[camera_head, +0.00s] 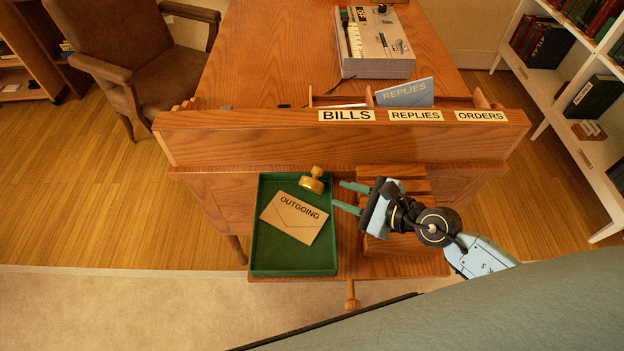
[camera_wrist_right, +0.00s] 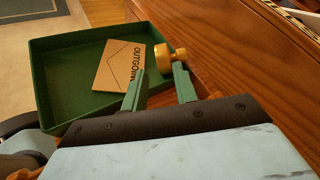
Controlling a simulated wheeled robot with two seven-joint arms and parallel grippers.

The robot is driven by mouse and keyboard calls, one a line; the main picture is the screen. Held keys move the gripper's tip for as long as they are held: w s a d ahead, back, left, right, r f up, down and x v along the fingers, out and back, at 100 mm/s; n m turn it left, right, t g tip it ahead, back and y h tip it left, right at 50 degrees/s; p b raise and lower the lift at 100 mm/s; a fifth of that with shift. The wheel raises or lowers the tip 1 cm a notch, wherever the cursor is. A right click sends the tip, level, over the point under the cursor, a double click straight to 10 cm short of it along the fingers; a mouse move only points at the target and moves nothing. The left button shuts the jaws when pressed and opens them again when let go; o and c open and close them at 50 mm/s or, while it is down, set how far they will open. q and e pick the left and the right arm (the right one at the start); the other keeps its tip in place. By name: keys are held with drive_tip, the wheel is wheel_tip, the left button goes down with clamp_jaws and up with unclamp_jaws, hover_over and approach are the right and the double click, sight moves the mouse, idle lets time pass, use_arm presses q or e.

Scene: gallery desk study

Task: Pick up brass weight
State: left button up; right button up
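The brass weight (camera_head: 312,182) is a small gold piece with a round knob and a wider round part. It is at the far right corner of the green tray (camera_head: 262,262), beside an envelope marked OUTGOING (camera_head: 293,219). My right gripper (camera_head: 338,194) is open and empty, just right of the weight, its green fingers pointing left over the tray's right rim. In the right wrist view the weight (camera_wrist_right: 172,57) shows just beyond the fingertips (camera_wrist_right: 160,74), its lower part partly hidden by a finger. My left gripper is not in view.
A raised wooden ledge labelled BILLS (camera_head: 346,115), REPLIES and ORDERS stands behind the tray. A blue REPLIES card (camera_head: 405,92) stands in it. A grey box (camera_head: 374,45) sits farther back on the desk. Slatted wood (camera_head: 400,245) lies under my right gripper.

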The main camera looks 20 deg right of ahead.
sight(313, 183)
drive_tip(key=x, duration=0.3)
drive_tip(key=shift+w+a+f, duration=0.2)
drive_tip(key=shift+w+a, duration=0.05)
drive_tip(key=shift+w, duration=0.1)
drive_tip(key=b+x, duration=0.1)
drive_tip(key=x, duration=0.3)
drive_tip(key=shift+w+f, duration=0.2)
drive_tip(key=shift+w, duration=0.05)
drive_tip(key=shift+w+a, duration=0.15)
clamp_jaws()
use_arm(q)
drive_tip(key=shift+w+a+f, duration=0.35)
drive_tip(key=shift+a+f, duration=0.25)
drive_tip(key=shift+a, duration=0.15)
